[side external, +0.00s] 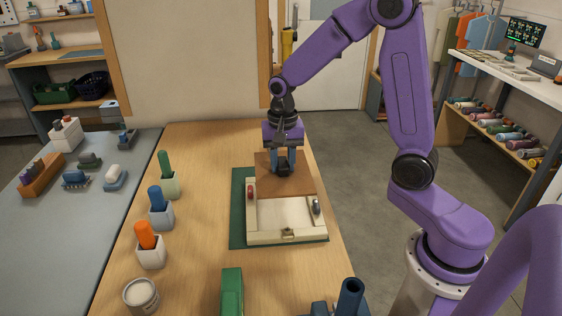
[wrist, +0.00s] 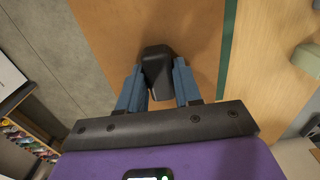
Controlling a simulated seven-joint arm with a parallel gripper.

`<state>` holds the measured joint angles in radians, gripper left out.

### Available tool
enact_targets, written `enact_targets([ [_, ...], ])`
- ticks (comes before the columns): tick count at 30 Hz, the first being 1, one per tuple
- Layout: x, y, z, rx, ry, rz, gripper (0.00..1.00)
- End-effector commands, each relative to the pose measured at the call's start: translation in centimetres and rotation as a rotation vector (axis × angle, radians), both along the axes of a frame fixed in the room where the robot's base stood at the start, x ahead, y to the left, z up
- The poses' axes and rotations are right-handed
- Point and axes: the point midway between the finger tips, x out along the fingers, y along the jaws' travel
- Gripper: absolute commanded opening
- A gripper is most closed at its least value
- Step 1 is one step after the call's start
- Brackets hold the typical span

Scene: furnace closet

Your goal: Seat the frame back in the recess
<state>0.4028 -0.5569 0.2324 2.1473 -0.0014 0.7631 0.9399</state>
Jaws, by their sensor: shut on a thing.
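The frame back is a brown board (side external: 302,182) with a black handle on top, over the far part of the cream frame. My gripper (side external: 283,166) is shut on the black handle, from above. In the wrist view the blue fingers (wrist: 158,85) stand either side of the black handle (wrist: 157,66), with the brown board (wrist: 190,25) beneath. The cream frame (side external: 262,238) lies on a green mat (side external: 237,220); the near part of its pale recess (side external: 285,214) is uncovered. A red catch (side external: 251,192) is on its left side, a grey-blue one (side external: 317,207) on its right. The board hides the frame's far end.
Left of the mat stand holders with green (side external: 165,164), blue (side external: 155,197) and orange (side external: 146,234) handles. A round tin (side external: 141,296) and a green block (side external: 232,291) are nearer. The table's right edge is close to the mat.

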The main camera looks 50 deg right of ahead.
Motion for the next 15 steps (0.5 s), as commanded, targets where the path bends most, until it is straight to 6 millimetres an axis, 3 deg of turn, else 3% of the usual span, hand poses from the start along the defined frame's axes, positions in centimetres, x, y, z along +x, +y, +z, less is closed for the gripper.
enact_targets([
  [15,0.0,0.0,-3.8,-0.001,0.002,0.001,0.01],
])
